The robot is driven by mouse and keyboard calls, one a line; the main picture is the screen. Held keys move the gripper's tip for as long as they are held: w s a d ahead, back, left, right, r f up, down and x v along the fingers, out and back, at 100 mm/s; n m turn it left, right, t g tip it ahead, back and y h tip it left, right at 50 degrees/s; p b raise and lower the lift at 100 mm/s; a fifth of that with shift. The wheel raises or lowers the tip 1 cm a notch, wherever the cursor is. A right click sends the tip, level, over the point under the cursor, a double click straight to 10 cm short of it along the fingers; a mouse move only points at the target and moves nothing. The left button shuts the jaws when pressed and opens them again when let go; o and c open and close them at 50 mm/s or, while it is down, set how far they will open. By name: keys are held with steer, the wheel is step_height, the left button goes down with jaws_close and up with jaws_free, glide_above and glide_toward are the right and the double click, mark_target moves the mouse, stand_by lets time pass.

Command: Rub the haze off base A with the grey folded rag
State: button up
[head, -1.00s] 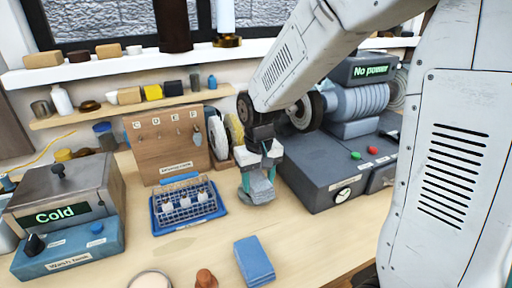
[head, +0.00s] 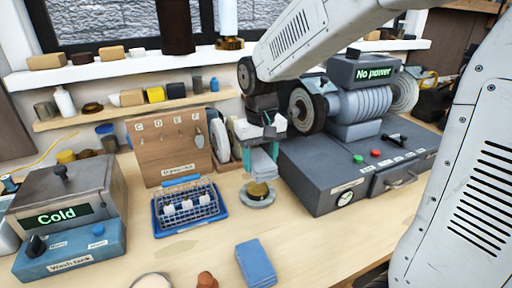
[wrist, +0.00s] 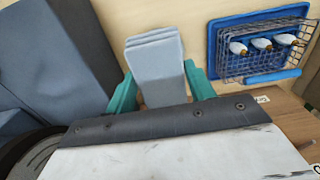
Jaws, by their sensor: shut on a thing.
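My gripper (head: 262,153) is shut on the grey folded rag (head: 264,167), which hangs down between its teal fingers. The rag and fingers also show in the wrist view, with the rag (wrist: 155,62) pinched between them. A small round base with a brass-coloured top (head: 258,189) sits on a grey disc on the bench, just below the rag. I take it for base A, but no letter on it is readable. The rag appears above its top; I cannot tell whether they touch. Whether haze is left is too small to tell. The wrist view does not show the base.
A blue folded cloth (head: 255,262) lies on the front bench. A wire basket in a blue tray (head: 187,207) stands left of the base, with a wooden key board (head: 168,148) behind. A dark grey machine (head: 335,175) stands close on the right. The wash tank (head: 68,245) is far left.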

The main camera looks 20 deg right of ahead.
steer(key=shift+r, duration=0.2)
steer(key=shift+s+r, duration=0.2)
steer(key=s+r, duration=0.4)
steer(key=s, duration=0.1)
steer(key=shift+s+r, duration=0.3)
stand_by(0.6)
